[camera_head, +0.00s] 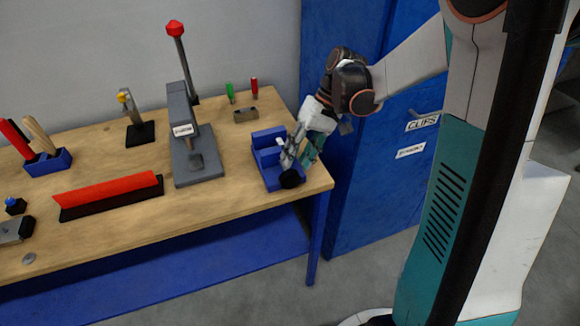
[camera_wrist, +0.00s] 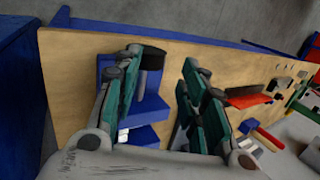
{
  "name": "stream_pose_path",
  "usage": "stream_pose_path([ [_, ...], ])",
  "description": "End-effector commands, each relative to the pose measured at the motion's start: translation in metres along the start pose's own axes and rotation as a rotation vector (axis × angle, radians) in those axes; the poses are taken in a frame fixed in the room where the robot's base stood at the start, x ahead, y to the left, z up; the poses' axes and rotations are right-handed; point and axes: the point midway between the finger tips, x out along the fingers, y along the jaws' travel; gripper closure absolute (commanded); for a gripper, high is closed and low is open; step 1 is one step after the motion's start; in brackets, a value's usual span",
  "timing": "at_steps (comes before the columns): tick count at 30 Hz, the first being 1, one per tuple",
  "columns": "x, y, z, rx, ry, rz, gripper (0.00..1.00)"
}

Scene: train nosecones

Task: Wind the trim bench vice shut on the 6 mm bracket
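The blue bench vice (camera_head: 264,138) stands at the right front corner of the wooden bench, with a black handle or knob (camera_head: 292,180) at its front end. A small pale piece (camera_head: 279,141), perhaps the bracket, shows at its jaws; it also shows in the wrist view (camera_wrist: 122,135), partly hidden by a finger. My gripper (camera_head: 290,164) is over the front of the vice. In the wrist view my gripper (camera_wrist: 160,62) is open, fingers spread, with the black knob (camera_wrist: 152,58) between them, nearer the left finger. I cannot tell whether the left finger touches it.
A grey press (camera_head: 195,160) with a red-knobbed lever stands left of the vice. A small holder (camera_head: 245,115) and green and red tools are behind it. A red strip (camera_head: 110,195) lies further left. A blue cabinet (camera_head: 370,190) stands close by on the right.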

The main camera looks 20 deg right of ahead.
Motion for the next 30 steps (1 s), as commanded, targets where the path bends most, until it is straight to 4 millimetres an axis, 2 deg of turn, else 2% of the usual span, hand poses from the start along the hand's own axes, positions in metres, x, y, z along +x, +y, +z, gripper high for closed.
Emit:
stream_pose_path([
  [1, -0.005, -0.008, 0.002, 0.094, 0.000, 0.033, 0.62],
  [8, -0.016, -0.025, 0.004, 0.588, 0.064, 0.183, 0.62],
  [18, -0.042, -0.048, 0.007, 1.253, 0.313, 0.315, 0.62],
  [24, -0.052, -0.056, 0.006, 1.476, 0.435, 0.318, 0.62],
  [30, -0.048, -0.053, 0.005, 1.534, 0.470, 0.314, 0.62],
])
